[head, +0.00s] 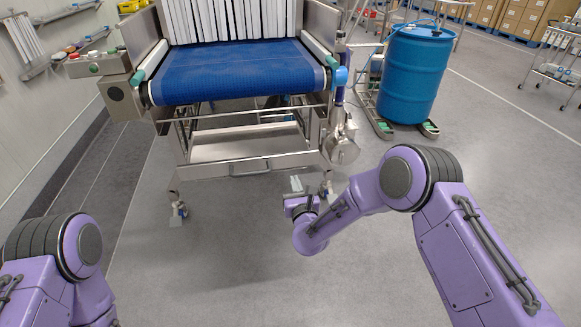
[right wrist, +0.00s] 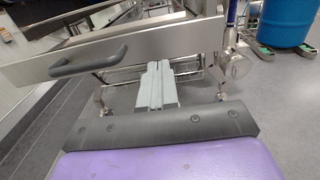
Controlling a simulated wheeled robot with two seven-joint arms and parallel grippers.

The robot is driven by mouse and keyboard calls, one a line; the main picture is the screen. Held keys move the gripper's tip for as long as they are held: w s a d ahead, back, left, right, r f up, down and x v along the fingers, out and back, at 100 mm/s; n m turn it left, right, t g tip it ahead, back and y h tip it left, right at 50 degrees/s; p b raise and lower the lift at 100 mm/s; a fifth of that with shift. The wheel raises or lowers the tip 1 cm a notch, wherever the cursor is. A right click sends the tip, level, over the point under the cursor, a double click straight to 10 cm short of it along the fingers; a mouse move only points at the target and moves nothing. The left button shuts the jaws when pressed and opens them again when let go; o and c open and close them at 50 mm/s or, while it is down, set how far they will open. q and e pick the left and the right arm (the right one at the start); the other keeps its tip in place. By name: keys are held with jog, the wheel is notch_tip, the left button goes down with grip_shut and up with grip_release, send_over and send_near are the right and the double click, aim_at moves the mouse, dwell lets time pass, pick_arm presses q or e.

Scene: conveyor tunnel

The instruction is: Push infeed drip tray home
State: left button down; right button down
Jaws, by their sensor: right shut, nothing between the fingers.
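The infeed drip tray (head: 225,151) is a shallow steel tray low under the conveyor's near end. It sticks out toward me, with part of its inside showing. Its front panel carries a dark bar handle (head: 249,170). In the right wrist view the handle (right wrist: 88,62) is at the upper left and the steel front panel (right wrist: 165,45) runs across the top. My right gripper (head: 296,182) is shut and empty, just below and in front of the panel's right part. Its pale fingers (right wrist: 156,88) point toward the tray; I cannot tell if they touch. My left gripper is out of view.
The blue conveyor belt (head: 235,72) lies above the tray. A steel motor housing (head: 341,149) hangs beside the tray's right end. A caster leg (head: 177,208) stands at the left. A blue drum (head: 412,75) stands back right. The floor in front is clear.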

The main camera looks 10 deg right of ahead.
aim_at(288, 161)
jog(key=w, duration=0.8)
jog(key=shift+p, duration=0.3)
jog(key=shift+w+f, duration=0.1)
